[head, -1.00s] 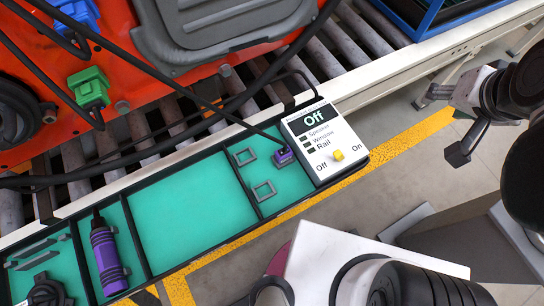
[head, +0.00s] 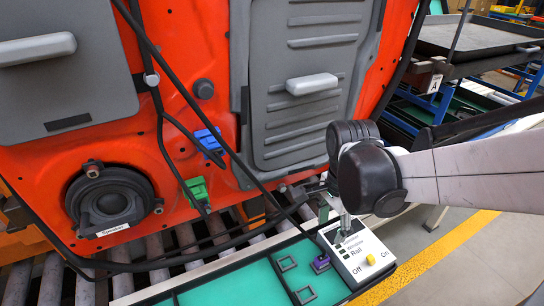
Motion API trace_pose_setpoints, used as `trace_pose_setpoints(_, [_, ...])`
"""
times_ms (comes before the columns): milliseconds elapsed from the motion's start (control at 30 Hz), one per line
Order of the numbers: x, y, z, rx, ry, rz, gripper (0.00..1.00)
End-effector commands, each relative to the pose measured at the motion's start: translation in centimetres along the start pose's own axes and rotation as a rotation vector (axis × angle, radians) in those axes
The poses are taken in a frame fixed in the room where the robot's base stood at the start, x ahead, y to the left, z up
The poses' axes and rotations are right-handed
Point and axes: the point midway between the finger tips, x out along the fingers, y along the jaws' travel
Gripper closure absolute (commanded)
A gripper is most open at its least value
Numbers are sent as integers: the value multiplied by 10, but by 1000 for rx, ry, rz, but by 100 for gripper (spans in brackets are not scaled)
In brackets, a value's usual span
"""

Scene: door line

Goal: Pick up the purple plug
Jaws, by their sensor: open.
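The purple plug (head: 321,263) sits in the green-lined tray (head: 233,290), in the narrow compartment beside the white control box (head: 357,254). It stands just left of the box, with a dark cable running up from it. My gripper (head: 328,206) hangs above and behind the control box, up and slightly right of the plug. It is open and does not touch the plug.
The orange door (head: 215,90) stands behind the tray, with a green connector (head: 197,189), a blue connector (head: 208,139) and a speaker (head: 110,200). Black cables hang across it towards the tray. Conveyor rollers (head: 160,248) run between. Floor at the right is clear.

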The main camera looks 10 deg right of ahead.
Motion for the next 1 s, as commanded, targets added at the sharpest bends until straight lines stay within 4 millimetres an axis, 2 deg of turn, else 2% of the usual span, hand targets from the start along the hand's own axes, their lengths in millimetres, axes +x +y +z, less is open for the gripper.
trace_pose_setpoints(400, [69, -1, 0, 0, 0, 0, 59])
trace_pose_setpoints(733, [91, 0, 2, -1, 0, 0, 59])
trace_pose_setpoints(1000, [128, -2, 6, -1, 0, 0, 59])
